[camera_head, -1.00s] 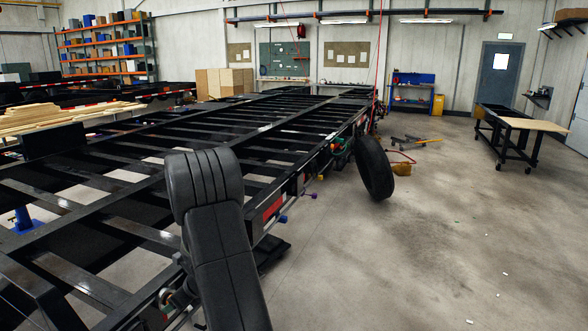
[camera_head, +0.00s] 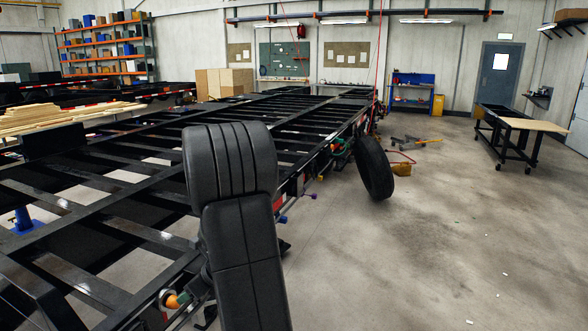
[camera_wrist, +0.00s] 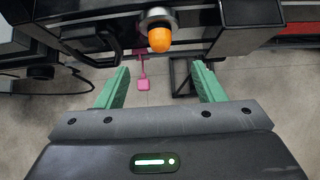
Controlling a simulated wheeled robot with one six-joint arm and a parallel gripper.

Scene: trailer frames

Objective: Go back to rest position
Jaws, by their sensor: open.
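My gripper (camera_wrist: 160,88) shows in the wrist view with its two green fingers spread wide and nothing between them. An orange rounded lamp-like part (camera_wrist: 160,39) on a silver ring sits just beyond the fingers, on the black trailer frame (camera_wrist: 228,16). The orange part also shows in the head view (camera_head: 172,301), at the frame's near side. My dark arm fills the lower middle of the head view and hides part of the frame. My gripper itself is hidden there.
A black wheel (camera_head: 374,168) stands beside the frame. A pink part (camera_wrist: 143,84) hangs below the frame in the wrist view. A wheeled table (camera_head: 508,124) stands at the right. The grey floor (camera_head: 420,250) right of the frame is mostly clear.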

